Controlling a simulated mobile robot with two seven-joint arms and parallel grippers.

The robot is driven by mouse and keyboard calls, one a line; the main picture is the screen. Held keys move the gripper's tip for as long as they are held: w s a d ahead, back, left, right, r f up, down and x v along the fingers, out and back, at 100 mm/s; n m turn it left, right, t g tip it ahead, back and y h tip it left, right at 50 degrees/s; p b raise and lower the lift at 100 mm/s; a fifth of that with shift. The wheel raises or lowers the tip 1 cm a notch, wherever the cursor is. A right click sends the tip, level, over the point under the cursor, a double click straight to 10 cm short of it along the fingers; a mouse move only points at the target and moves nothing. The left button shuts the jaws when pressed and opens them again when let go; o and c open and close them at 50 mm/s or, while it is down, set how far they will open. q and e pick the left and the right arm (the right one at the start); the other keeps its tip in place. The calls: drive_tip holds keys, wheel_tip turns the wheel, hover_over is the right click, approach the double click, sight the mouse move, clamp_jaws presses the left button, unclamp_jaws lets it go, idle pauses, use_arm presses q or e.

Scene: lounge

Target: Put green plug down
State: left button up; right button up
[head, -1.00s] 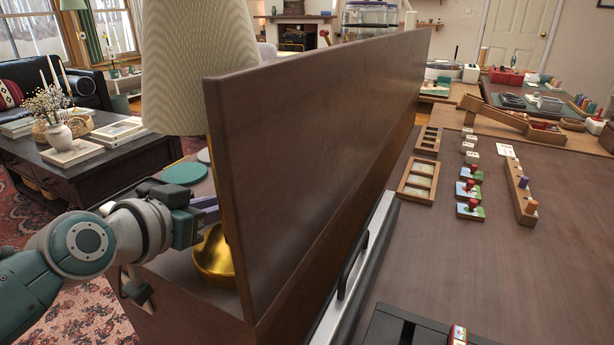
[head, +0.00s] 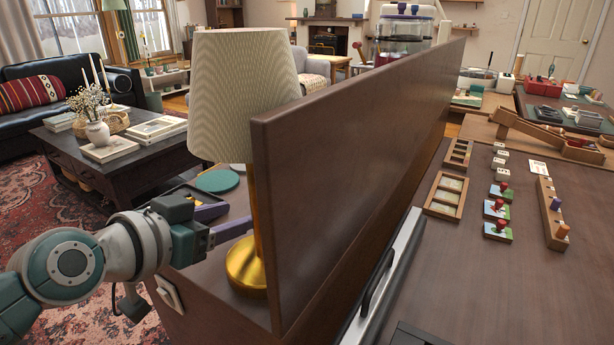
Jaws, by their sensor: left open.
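I cannot make out a green plug in this view. My left gripper (head: 225,220) is open, low over the wooden cabinet top behind the tall dark panel. Its fingers point toward the stem of the gold-based lamp (head: 246,268); I see nothing held between them. Whether a finger touches the lamp I cannot tell. A flat green disc (head: 217,180) lies on the cabinet top beyond the gripper. A dark tray (head: 182,192) is partly hidden behind the gripper. My right gripper is not in view.
The tall dark panel (head: 350,150) stands right of the lamp. On the table beyond it are a peg block (head: 553,215) with orange and purple pegs, red-knobbed pieces (head: 497,230) and a wooden frame (head: 446,195). The table's near middle is clear.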

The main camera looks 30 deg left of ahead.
use_arm(q)
drive_tip(key=p+v, duration=0.1)
drive_tip(key=v, duration=0.6)
idle(0.4)
